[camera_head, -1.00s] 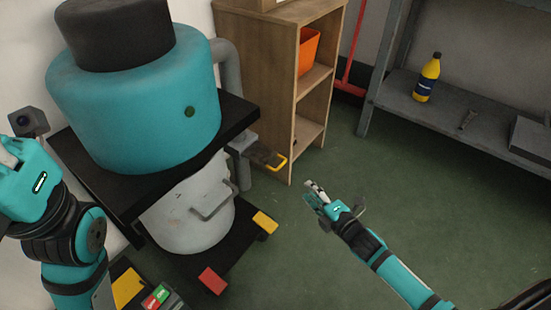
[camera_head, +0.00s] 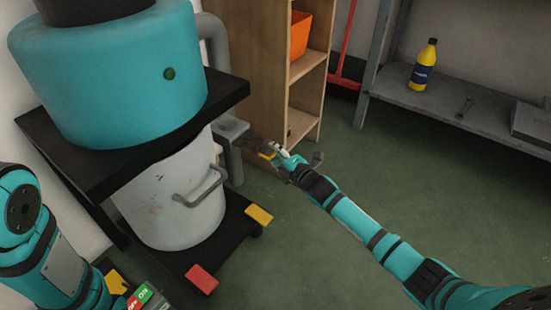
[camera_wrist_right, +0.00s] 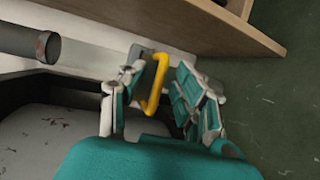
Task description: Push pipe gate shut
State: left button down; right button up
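The pipe gate's yellow handle (camera_head: 267,155) shows at the outer end of its slide, right of the grey gate housing (camera_head: 229,128) on the pipe beside the teal machine. My right gripper (camera_head: 278,153) is at the handle, reaching in from the right. In the right wrist view, the yellow handle (camera_wrist_right: 155,87) stands between the spread fingers of my right gripper (camera_wrist_right: 162,72). The fingers look open; whether one touches the handle I cannot tell. My left arm is at the left edge, its gripper out of view.
The teal machine (camera_head: 110,85) with a grey bin (camera_head: 172,200) below stands left. A wooden shelf (camera_head: 250,80) stands close behind the gate. A metal rack with a yellow bottle (camera_head: 423,65) is at the right. The green floor is clear in the middle.

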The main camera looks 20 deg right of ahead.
jog(key=shift+w, duration=0.2)
grip_shut()
dwell(0.5)
